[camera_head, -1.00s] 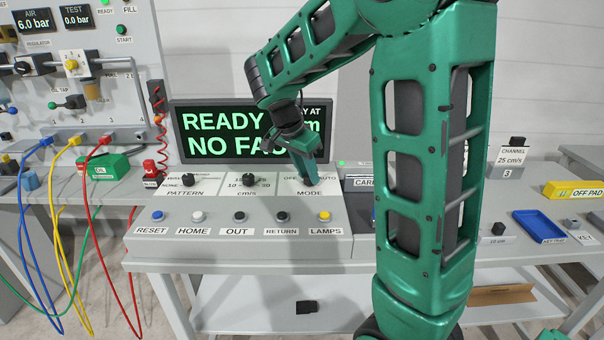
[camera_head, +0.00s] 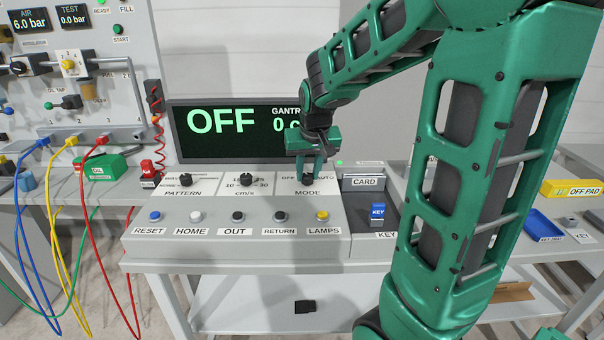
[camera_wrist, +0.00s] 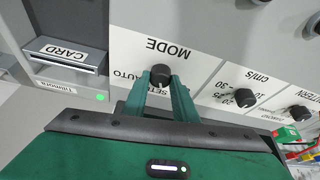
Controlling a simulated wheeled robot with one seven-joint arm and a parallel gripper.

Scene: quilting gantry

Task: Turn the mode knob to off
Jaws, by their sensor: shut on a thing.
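The mode knob (camera_head: 308,178) is a black dial on the sloped control panel, above the MODE label. It also shows in the wrist view (camera_wrist: 160,74), with a light pointer mark on its near side. My gripper (camera_head: 311,172) reaches down from above, its green fingers on either side of the knob and shut on it. The fingers show at the knob in the wrist view too (camera_wrist: 162,88). The display (camera_head: 222,122) behind the panel reads OFF in large letters. The position words around the knob are partly hidden by the fingers.
The pattern knob (camera_head: 187,180) and speed knob (camera_head: 246,180) stand left of the mode knob. A row of push buttons, including LAMPS (camera_head: 322,216), lies below. A card slot (camera_head: 363,182) and blue key (camera_head: 377,211) are to the right.

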